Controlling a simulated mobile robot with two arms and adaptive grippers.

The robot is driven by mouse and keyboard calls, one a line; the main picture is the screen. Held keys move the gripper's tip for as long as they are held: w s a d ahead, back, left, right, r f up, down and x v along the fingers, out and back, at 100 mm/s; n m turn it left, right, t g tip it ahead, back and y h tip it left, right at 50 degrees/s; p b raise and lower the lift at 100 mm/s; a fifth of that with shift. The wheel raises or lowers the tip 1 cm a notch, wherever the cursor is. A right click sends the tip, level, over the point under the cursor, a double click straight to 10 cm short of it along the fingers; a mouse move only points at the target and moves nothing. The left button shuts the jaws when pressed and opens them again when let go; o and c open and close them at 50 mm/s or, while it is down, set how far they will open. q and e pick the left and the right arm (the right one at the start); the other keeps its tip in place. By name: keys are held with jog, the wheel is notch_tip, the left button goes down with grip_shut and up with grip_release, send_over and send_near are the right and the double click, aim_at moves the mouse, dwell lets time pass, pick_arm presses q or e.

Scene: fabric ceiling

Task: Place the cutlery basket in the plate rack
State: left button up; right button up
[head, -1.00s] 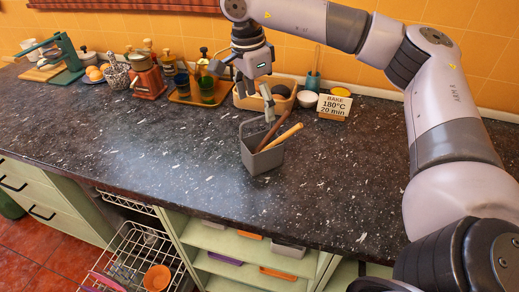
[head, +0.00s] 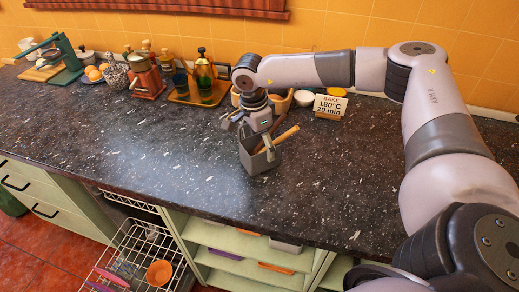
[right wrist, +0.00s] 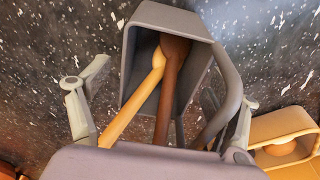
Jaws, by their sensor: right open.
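The grey cutlery basket (head: 262,164) stands on the dark speckled counter, with wooden utensils (head: 286,134) leaning out of it. In the right wrist view the basket (right wrist: 215,50) shows its open mouth, with a light and a dark brown handle inside. My right gripper (head: 250,135) is open, low over the basket. In the right wrist view its fingers (right wrist: 162,108) are spread on either side of the basket; I cannot tell whether they touch it. The wire plate rack (head: 128,238) is below the counter at lower left, holding an orange cup (head: 159,272) and pink plates. My left gripper is not in view.
A wooden tray with a glass pot (head: 204,78), a red grinder (head: 145,75) and a sign (head: 330,106) line the back of the counter. Green shelves (head: 235,258) are open below. The counter's front left is clear.

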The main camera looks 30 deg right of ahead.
jog(key=c, duration=1.4)
jog(key=shift+r, duration=0.15)
